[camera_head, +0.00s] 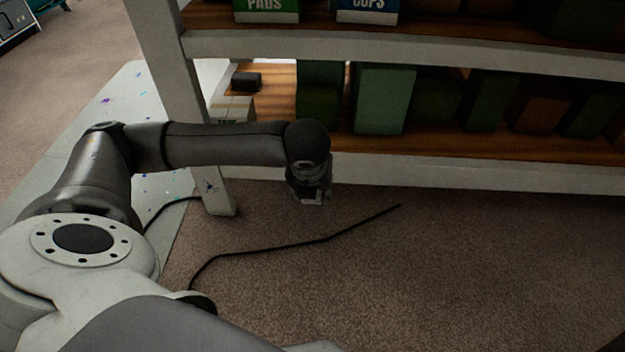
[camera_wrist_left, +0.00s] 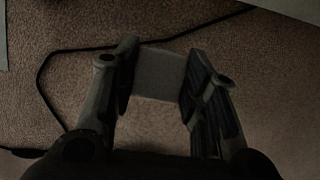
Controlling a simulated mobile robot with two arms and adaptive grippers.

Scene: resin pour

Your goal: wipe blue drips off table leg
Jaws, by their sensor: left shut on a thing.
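A white leg (camera_head: 217,198) stands on the carpet, with small dark blue spots (camera_head: 209,188) low on its front face. My left gripper (camera_head: 312,190) points down over the carpet to the right of this leg, apart from it. In the left wrist view my left gripper (camera_wrist_left: 160,78) is shut on a pale grey, flat pad-like piece (camera_wrist_left: 160,72), one finger on each side. In the head view only a small pale bit of that piece shows under the gripper. The spots are not visible in the left wrist view. My right gripper is in neither view.
A black cable (camera_head: 290,246) lies across the carpet, below and beside my gripper. The white-framed shelf (camera_head: 450,170) with green and brown boxes (camera_head: 385,98) stands behind it. A pale sheet (camera_head: 165,222) with coloured specks lies left of the leg. Carpet at right is clear.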

